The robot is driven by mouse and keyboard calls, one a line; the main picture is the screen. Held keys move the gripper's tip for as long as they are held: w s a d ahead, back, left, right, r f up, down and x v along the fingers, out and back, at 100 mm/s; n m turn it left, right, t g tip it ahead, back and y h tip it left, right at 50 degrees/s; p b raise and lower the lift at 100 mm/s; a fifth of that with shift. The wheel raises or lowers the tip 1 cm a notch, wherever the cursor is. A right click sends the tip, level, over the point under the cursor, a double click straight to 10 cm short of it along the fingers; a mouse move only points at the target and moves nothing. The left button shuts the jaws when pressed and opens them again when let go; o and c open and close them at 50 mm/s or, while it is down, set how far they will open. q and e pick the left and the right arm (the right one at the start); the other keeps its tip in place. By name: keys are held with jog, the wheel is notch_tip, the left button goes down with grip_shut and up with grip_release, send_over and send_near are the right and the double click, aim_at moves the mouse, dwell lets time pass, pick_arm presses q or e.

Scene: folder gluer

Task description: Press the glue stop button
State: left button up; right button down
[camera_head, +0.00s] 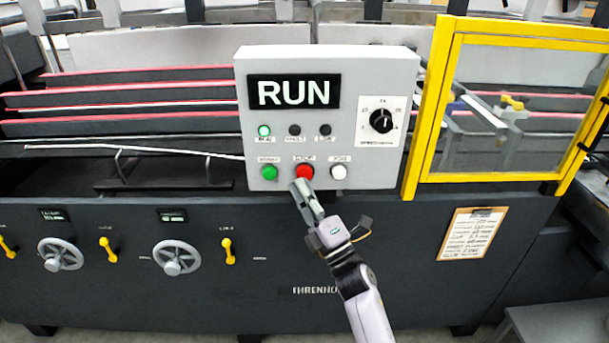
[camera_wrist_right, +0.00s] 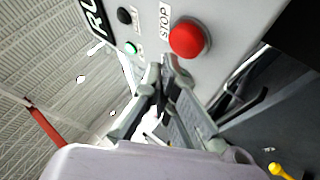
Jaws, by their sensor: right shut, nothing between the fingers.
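The red stop button (camera_head: 304,172) sits in the middle of the bottom row on a light grey control box (camera_head: 330,146). It also shows large in the right wrist view (camera_wrist_right: 187,39), with a STOP label beside it. My right gripper (camera_head: 300,186) is shut and empty, its fingertips just below the red button in the head view. In the wrist view the fingertips (camera_wrist_right: 168,62) are close to the button, with a small gap in the picture. Whether they touch it, I cannot tell. The box's display (camera_head: 293,92) reads RUN. My left gripper is not in view.
A green button (camera_head: 269,172) and a white button (camera_head: 339,171) flank the red one. A lit green lamp (camera_head: 264,130) and a black dial (camera_head: 381,121) are above. A yellow-framed guard (camera_head: 423,120) stands right of the box. Handwheels (camera_head: 177,257) and yellow levers line the dark machine front.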

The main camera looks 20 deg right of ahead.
jog(key=shift+w, duration=0.2)
jog(key=shift+w+d, duration=0.15)
jog(key=shift+w, duration=0.1)
jog(key=shift+w+d+b, duration=0.1)
jog(key=shift+w+b, duration=0.35)
jog(key=shift+b, duration=0.1)
dwell(0.6)
dwell(0.3)
jog(key=shift+s+a+p, duration=0.25)
jog(key=shift+s+p, duration=0.05)
jog(key=shift+s, duration=0.6)
jog(key=shift+s+a+p, duration=0.2)
jog(key=shift+s+a, duration=0.05)
jog(key=shift+s, duration=0.55)
jog(key=shift+s+a+p, duration=0.2)
jog(key=shift+s+p, duration=0.05)
jog(key=shift+s, duration=0.55)
jog(key=shift+s+a+p, duration=0.2)
jog(key=shift+s+a, duration=0.05)
jog(key=shift+s, duration=0.55)
jog(key=shift+f, duration=0.1)
